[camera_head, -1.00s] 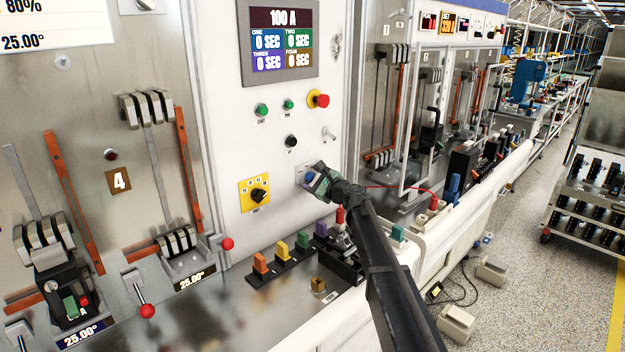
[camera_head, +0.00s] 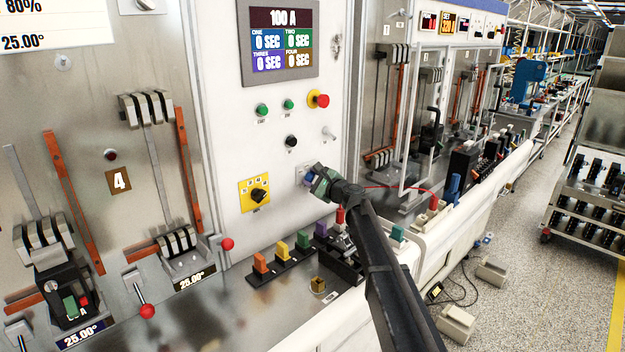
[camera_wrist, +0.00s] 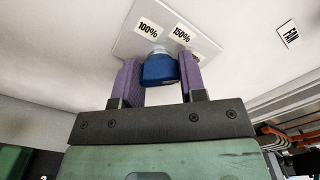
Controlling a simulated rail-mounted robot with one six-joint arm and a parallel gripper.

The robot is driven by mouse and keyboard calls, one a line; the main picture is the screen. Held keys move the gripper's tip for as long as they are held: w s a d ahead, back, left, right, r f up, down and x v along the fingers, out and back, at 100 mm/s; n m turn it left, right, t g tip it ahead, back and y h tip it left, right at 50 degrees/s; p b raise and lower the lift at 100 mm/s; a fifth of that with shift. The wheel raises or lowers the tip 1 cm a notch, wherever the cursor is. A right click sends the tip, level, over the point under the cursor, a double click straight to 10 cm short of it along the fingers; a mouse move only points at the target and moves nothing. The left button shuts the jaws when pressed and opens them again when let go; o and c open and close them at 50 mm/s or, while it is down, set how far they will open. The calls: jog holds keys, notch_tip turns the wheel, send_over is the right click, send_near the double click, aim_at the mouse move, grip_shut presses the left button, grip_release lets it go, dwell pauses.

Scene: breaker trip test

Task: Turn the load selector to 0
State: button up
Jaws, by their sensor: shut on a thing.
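The load selector is a blue knob (camera_wrist: 160,70) on a pale plate (camera_wrist: 150,30) fixed to the white panel. In the wrist view the labels 100% and 150% show above it; any 0 mark is hidden. My gripper (camera_wrist: 160,82) is shut on the blue knob, with a purple finger on each side. In the head view my gripper (camera_head: 313,176) reaches the panel from the lower right, and its end covers most of the knob and plate.
A yellow plate with a black dial (camera_head: 259,195) is left of my gripper. A black knob (camera_head: 291,141), green buttons and a red emergency button (camera_head: 322,100) are above. Coloured connectors (camera_head: 283,251) stand on the bench below. The display (camera_head: 283,42) reads 100 A.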

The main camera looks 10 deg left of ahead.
jog(key=n, duration=0.4)
jog(key=shift+n, duration=2.4)
jog(key=o, duration=0.9)
jog(key=v, duration=1.1)
